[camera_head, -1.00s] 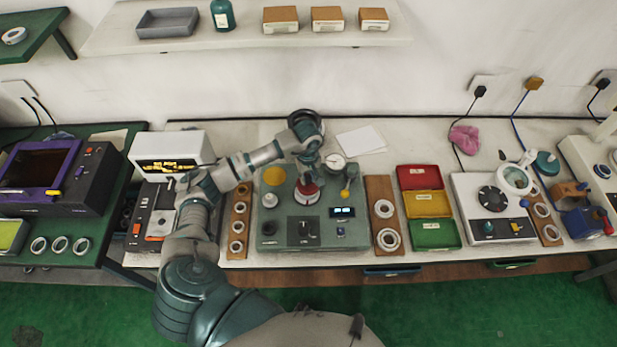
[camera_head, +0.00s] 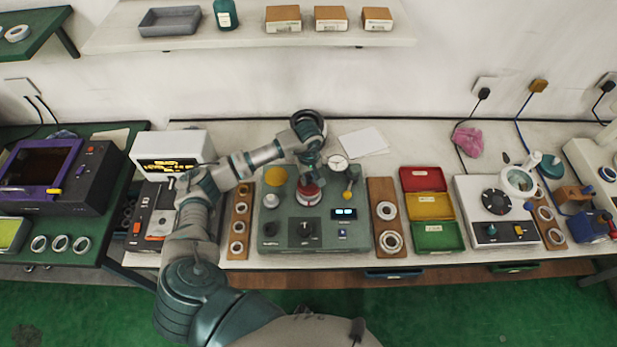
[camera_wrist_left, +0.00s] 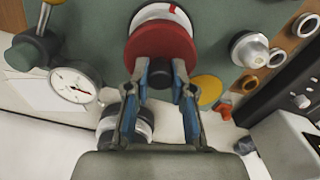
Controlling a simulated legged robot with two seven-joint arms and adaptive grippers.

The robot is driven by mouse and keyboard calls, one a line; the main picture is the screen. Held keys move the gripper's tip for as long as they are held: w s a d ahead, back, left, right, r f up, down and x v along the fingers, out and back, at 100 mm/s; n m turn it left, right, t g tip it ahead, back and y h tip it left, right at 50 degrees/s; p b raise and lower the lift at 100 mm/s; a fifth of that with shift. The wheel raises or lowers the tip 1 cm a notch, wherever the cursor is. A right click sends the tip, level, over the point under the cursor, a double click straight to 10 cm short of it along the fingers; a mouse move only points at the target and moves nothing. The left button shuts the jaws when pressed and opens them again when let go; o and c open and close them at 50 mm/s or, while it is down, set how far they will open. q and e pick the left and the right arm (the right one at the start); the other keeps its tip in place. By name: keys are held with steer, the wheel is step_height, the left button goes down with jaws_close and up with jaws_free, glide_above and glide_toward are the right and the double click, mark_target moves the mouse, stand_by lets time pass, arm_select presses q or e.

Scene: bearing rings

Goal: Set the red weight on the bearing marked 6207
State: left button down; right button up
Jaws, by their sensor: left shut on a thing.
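The red weight (camera_head: 308,189) is a round red disc with a dark knob, over a pale ring (camera_head: 308,201) on the grey-green tester (camera_head: 273,221). My left gripper (camera_head: 309,165) comes down on it from above. In the left wrist view the fingers of my left gripper (camera_wrist_left: 160,84) are shut around the dark knob of the red weight (camera_wrist_left: 160,43). The pale ring (camera_wrist_left: 160,11) shows past the disc's edge; I cannot tell whether the two touch. I cannot read the mark 6207 on any bearing. My right gripper is not in view.
A dial gauge (camera_head: 337,162) and a yellow-topped post (camera_head: 350,180) stand close to the right of the weight. Wooden boards with rings flank the tester, one left (camera_head: 231,244) and one right (camera_head: 375,184). Red, yellow and green bins (camera_head: 434,237) lie further right.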

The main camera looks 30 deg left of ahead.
arm_select(q)
steer(key=c, duration=0.9)
jaws_free()
step_height(320, 180, up, 12)
steer(key=shift+f, duration=0.1)
stand_by(0.3)
